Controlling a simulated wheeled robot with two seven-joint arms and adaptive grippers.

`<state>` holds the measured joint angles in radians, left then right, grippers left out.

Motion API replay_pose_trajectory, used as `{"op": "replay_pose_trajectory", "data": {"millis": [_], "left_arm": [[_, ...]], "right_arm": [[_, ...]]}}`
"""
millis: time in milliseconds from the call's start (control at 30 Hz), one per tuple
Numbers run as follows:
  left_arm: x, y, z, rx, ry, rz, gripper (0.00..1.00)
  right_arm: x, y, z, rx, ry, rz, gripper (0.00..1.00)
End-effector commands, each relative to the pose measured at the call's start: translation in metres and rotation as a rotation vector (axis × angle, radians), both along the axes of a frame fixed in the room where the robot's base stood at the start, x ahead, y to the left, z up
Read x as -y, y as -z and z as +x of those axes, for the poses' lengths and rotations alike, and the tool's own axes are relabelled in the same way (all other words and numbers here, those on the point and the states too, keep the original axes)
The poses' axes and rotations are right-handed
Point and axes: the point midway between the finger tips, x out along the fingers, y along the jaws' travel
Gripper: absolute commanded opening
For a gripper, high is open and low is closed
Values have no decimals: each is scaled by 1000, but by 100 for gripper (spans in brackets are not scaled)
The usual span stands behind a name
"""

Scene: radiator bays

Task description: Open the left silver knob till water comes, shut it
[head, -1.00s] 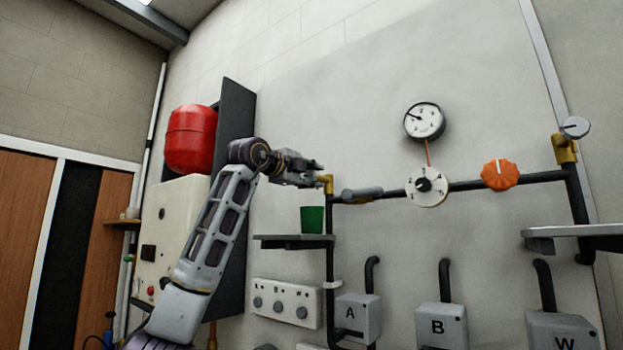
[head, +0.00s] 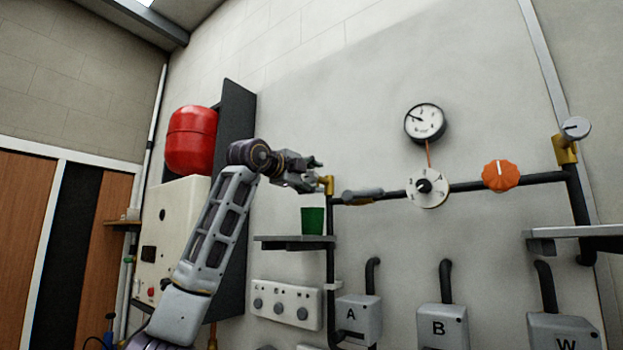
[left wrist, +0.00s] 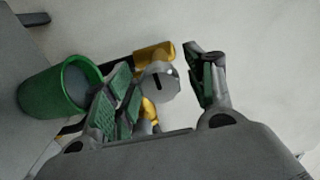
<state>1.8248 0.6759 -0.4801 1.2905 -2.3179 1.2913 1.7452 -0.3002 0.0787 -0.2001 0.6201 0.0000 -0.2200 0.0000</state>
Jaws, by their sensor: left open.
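The left silver knob (left wrist: 161,84), a round grey disc with a dark slot, shows in the left wrist view on its brass valve (left wrist: 153,55). My left gripper (left wrist: 160,92) is open, with the knob between its fingers in that view; I see no contact. In the head view my left gripper (head: 314,173) is just left of the brass valve (head: 329,185), and the knob is hidden there. A green cup (head: 312,220) stands on a small shelf below the valve; it also shows in the left wrist view (left wrist: 35,98). No water is visible. My right gripper is not in view.
A dark pipe (head: 460,186) runs right past a grey lever (head: 362,194), white dial (head: 428,187) and orange knob (head: 500,175) to another silver knob (head: 575,129). The cup's shelf (head: 290,242) juts out below my gripper. A gauge (head: 424,122) hangs above.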

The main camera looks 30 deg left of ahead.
Motion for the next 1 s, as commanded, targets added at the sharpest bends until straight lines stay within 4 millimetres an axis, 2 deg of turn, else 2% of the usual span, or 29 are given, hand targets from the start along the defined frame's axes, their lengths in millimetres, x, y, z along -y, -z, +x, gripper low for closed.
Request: {"op": "replay_pose_trajectory", "data": {"millis": [267, 467, 1000], "left_arm": [[-1, 0, -6, 0, 0, 0, 54], [-2, 0, -21, 1, 0, 0, 54], [-8, 0, -92, 2, -1, 1, 54]], "right_arm": [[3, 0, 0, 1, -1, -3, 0], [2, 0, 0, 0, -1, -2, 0], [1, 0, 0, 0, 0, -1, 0]]}}
